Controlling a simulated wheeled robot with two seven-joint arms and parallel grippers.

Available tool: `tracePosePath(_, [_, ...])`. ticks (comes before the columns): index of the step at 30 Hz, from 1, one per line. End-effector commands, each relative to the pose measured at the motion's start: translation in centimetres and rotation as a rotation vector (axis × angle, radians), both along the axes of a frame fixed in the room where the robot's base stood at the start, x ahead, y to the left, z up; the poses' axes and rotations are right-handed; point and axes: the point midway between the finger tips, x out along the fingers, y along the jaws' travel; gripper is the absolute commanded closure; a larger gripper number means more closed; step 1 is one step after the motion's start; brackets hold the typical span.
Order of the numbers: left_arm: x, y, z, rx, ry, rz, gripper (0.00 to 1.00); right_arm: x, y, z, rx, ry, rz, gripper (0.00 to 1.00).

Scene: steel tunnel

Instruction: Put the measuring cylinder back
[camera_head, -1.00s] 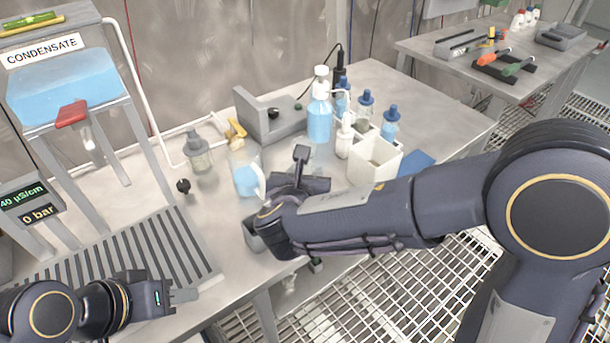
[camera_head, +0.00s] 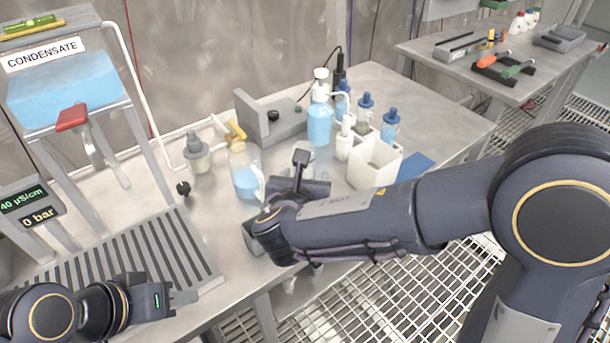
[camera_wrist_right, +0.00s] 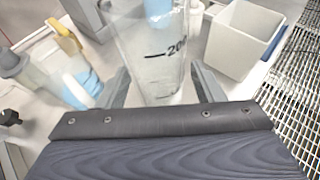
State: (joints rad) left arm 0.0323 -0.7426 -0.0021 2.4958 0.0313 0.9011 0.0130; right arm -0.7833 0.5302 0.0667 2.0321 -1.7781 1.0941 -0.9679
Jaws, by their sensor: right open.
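The measuring cylinder (camera_wrist_right: 145,40) is clear, with a dark "200" mark, and stands between the spread fingers of my right gripper (camera_wrist_right: 162,88) in the right wrist view. Whether a finger touches it, I cannot tell. Its base is hidden by the gripper body. My left gripper (camera_head: 184,297) is low at the left, beside the slatted drain grid, away from the cylinder. Its finger gap is not clear.
A jug with blue liquid (camera_head: 246,183) and a grey-topped bottle (camera_head: 197,153) stand left of my right gripper. A blue wash bottle (camera_head: 319,122), a white open box (camera_head: 374,163) and blue-capped bottles (camera_head: 389,125) stand behind and right. The bench front edge is close.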

Motion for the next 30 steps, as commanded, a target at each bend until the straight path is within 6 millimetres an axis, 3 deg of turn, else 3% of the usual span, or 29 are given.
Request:
tracePosePath(9, [0.0, 0.0, 0.5, 0.000, 0.001, 0.000, 0.64, -6.2, 1.1, 2.8, 0.001, -0.004, 0.006, 0.39])
tracePosePath(15, [0.0, 0.0, 0.7, 0.000, 0.001, 0.000, 0.64, -9.2, 1.6, 3.9, 0.000, -0.002, 0.004, 0.39])
tracePosePath(26, [0.0, 0.0, 0.8, 0.000, 0.001, 0.000, 0.64, -10.3, 1.7, 4.3, 0.000, 0.000, 0.000, 0.39])
tracePosePath(28, [0.0, 0.0, 0.8, 0.000, 0.001, 0.000, 0.64, -10.2, 1.1, 4.3, 0.016, 0.008, -0.020, 0.39])
tracePosePath(30, [0.0, 0.0, 0.8, 0.000, 0.001, 0.000, 0.64, -9.9, -0.8, 4.0, 0.072, 0.038, -0.087, 0.39])
